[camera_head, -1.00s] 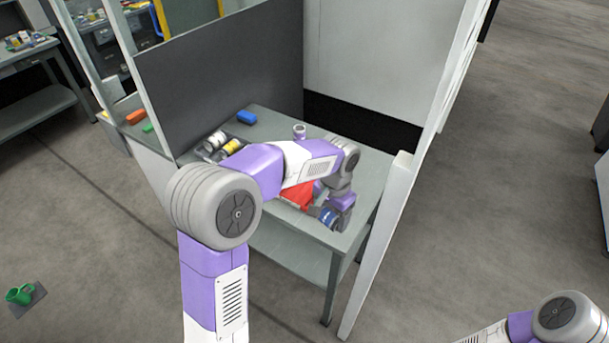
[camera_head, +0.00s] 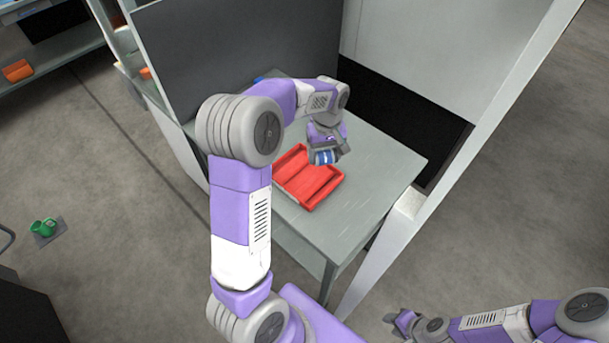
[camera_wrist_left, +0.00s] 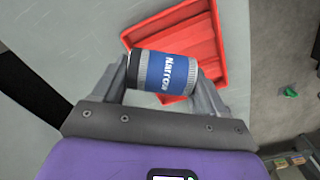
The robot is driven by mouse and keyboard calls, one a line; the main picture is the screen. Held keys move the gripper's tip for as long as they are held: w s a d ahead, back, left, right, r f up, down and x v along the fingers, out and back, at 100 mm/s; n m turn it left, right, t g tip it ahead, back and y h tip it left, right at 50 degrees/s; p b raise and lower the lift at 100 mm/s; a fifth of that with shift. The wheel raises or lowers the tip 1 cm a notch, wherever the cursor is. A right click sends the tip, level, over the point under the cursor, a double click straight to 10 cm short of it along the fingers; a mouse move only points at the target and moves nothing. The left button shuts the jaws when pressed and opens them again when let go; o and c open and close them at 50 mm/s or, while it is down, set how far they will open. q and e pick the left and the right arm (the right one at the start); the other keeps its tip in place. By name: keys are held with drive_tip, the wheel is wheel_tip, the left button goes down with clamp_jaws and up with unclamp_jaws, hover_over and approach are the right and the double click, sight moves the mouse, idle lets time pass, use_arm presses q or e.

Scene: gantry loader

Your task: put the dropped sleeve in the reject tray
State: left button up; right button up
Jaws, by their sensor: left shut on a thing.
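My left gripper (camera_head: 326,155) is shut on a short cylindrical sleeve (camera_wrist_left: 162,73) with a blue printed label, a dark end and a grey ribbed end. The sleeve lies sideways between the fingers and also shows in the head view (camera_head: 324,158). The red tray (camera_head: 300,190) is on the grey table, beside and below the held sleeve. In the left wrist view the sleeve overlaps the near corner of the tray (camera_wrist_left: 205,40), whose visible inside looks empty. My right gripper (camera_head: 398,320) is low at the lower right, away from the table; its opening is unclear.
The grey table (camera_head: 385,165) is bare to the right of the tray. A dark panel stands behind it at the left, and a pale post (camera_head: 405,215) rises at its right edge.

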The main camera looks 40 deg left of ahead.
sight(303, 175)
use_arm(q)
drive_tip(key=s+a+f+n, duration=0.1)
drive_tip(key=a+f+n, duration=0.1)
drive_tip(key=a+n, duration=0.5)
wheel_tip(303, 175, down, 10)
drive_tip(key=shift+s+b, duration=0.15)
drive_tip(key=shift+b, duration=0.6)
drive_tip(key=o, duration=1.2)
drive_tip(key=shift+f, duration=0.1)
